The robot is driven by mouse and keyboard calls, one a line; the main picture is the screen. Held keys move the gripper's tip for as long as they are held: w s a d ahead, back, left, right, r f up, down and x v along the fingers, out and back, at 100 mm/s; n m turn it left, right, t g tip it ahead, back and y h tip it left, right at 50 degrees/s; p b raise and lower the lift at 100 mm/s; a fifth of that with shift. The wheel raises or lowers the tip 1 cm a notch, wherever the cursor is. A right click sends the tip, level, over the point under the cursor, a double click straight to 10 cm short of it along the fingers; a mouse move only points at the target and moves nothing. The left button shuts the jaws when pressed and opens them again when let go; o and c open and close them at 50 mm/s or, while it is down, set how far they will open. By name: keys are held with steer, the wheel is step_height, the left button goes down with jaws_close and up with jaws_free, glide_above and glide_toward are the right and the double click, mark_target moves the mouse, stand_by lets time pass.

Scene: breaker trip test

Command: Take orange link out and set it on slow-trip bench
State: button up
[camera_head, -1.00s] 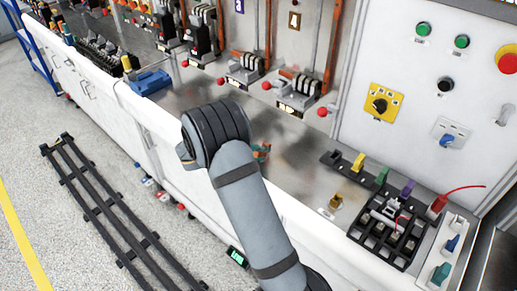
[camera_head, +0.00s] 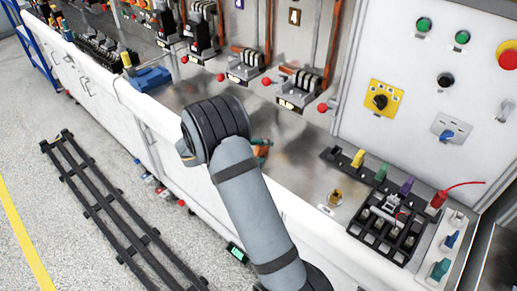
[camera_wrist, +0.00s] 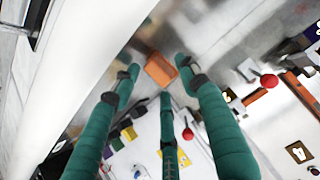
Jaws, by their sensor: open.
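The orange link (camera_wrist: 160,69) appears as a small orange block at the fingertips in the wrist view, over the grey bench top. My gripper (camera_wrist: 158,80) has green fingers spread around it, and a gap shows between the fingertips and the block. In the head view, a bit of orange (camera_head: 262,152) and a green fingertip show just past my arm, low over the bench top (camera_head: 300,158). My arm hides most of the gripper there. I cannot tell which bench is the slow-trip one.
A black rack with yellow, green and purple pieces (camera_head: 381,174) and a red piece with a wire (camera_head: 439,199) stands at the right. A brass stub (camera_head: 335,197) is nearby. Breakers with red knobs (camera_head: 299,88) line the back. A blue box (camera_head: 151,78) sits left.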

steer(key=v, duration=1.2)
steer(key=shift+f, duration=0.1)
steer(key=x, duration=1.2)
steer(key=shift+d, duration=0.1)
step_height(320, 180, up, 3)
steer(key=shift+w+f, duration=0.1)
steer(key=shift+r, duration=0.65)
